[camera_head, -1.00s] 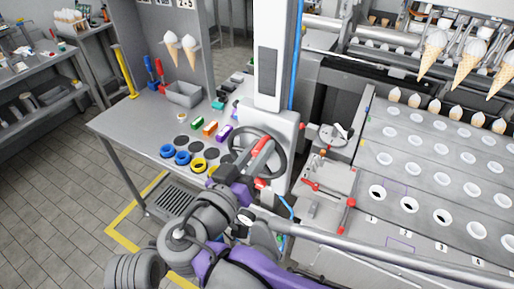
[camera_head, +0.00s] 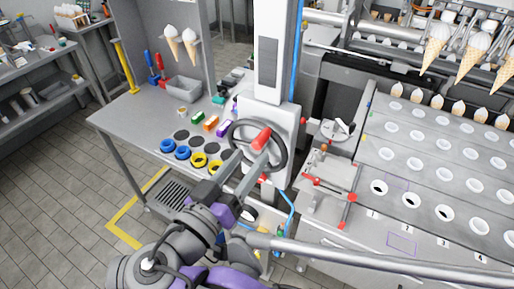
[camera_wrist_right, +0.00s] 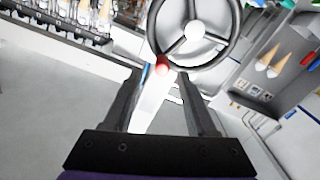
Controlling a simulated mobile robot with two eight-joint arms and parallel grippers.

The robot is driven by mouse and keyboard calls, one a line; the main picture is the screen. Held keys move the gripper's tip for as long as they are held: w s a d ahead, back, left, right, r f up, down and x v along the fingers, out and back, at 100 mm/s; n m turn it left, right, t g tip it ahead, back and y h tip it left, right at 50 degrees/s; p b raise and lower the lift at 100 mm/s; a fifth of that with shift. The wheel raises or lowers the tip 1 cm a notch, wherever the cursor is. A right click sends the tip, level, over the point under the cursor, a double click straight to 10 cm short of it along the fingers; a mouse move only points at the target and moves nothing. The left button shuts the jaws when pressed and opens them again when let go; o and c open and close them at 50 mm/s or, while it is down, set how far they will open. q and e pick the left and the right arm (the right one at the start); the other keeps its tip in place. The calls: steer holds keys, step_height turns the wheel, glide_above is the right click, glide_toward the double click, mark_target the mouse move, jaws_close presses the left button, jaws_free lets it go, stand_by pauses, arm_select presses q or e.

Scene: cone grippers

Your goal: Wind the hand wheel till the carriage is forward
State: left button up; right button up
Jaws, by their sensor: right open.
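The dark hand wheel (camera_head: 283,147) is on the front of the light grey column housing, and it also shows in the wrist view (camera_wrist_right: 153,38). Its red handle (camera_head: 261,138) stands out from the rim; in the wrist view its red end (camera_wrist_right: 162,69) lies between and just beyond my right fingertips. My right gripper (camera_head: 257,164) is open and empty in front of the wheel, hiding part of it. Several cones hang in a row (camera_head: 435,50) at the upper right. I cannot tell which part is the carriage. My left gripper is not in view.
A steel bench (camera_head: 120,113) with a grey bin (camera_head: 184,90), coloured rings and blocks stands left of the wheel. A perforated plate (camera_head: 420,165) with a row of cones lies to the right. A small red-levered fixture (camera_head: 330,182) sits close to the wheel's right.

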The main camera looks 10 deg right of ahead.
mark_target(256, 147)
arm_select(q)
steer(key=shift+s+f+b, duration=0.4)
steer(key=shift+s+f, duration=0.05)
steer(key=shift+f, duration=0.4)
arm_select(e)
steer(key=v, duration=0.5)
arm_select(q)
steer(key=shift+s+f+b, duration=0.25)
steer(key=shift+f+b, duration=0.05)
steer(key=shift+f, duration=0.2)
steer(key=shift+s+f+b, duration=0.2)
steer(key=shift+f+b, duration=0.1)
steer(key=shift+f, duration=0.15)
arm_select(e)
steer(key=w+d+n, duration=0.1)
steer(key=w+n, duration=0.1)
steer(key=n, duration=0.9)
steer(key=w+d+n, duration=0.2)
steer(key=w+n, duration=0.1)
steer(key=n, duration=0.8)
steer(key=w+d+n, duration=0.2)
steer(key=w+n, duration=0.1)
steer(key=n, duration=0.8)
steer(key=shift+w+d, duration=0.1)
steer(key=shift+w, duration=0.1)
